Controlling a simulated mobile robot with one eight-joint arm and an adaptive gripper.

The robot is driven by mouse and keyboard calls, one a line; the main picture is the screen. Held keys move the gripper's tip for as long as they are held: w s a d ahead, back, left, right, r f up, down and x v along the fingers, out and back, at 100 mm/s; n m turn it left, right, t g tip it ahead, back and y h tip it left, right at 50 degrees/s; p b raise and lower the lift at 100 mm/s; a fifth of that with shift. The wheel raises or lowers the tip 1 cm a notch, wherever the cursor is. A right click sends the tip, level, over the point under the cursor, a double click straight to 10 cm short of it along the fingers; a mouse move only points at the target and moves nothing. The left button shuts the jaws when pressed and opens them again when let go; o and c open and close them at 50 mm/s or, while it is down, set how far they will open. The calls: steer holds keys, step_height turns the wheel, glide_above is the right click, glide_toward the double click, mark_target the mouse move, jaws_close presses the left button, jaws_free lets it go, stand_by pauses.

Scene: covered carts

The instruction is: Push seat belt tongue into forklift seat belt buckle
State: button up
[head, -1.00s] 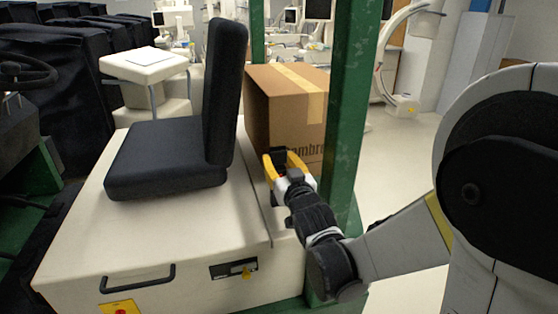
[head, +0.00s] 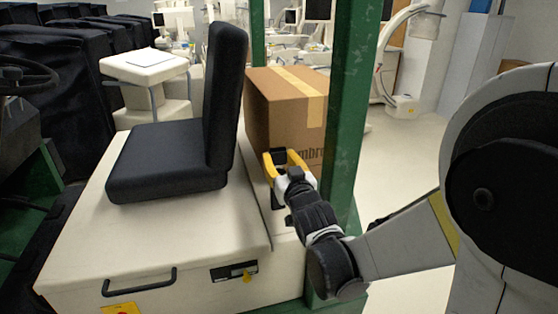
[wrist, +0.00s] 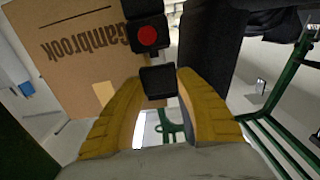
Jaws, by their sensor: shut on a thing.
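My gripper (wrist: 163,100) has its two yellow fingers shut on the seat belt tongue (wrist: 158,82), whose small black grip shows between the fingertips in the wrist view. The dark buckle (wrist: 135,10) with its round red button (wrist: 147,37) is just above the tongue in that picture. A narrow gap shows between the two grips; I cannot tell whether the tongue's plate enters the buckle. In the head view my gripper (head: 286,160) is right of the black seat (head: 165,165), in front of the carton. The buckle is not clear there.
A brown carton (head: 275,115) stands close behind my gripper and fills the upper left of the wrist view. A green post (head: 345,140) rises just right of my wrist. The seat backrest (head: 222,100) is to the left. The pale seat base (head: 180,235) is below.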

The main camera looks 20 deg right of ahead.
steer(key=shift+r, duration=0.45)
steer(key=shift+f, duration=0.1)
stand_by(1.7)
steer(key=shift+f+b, duration=1.25)
steer(key=shift+b, duration=0.05)
steer(key=o, duration=1.4)
steer(key=shift+c, duration=0.2)
steer(key=s, duration=1.2)
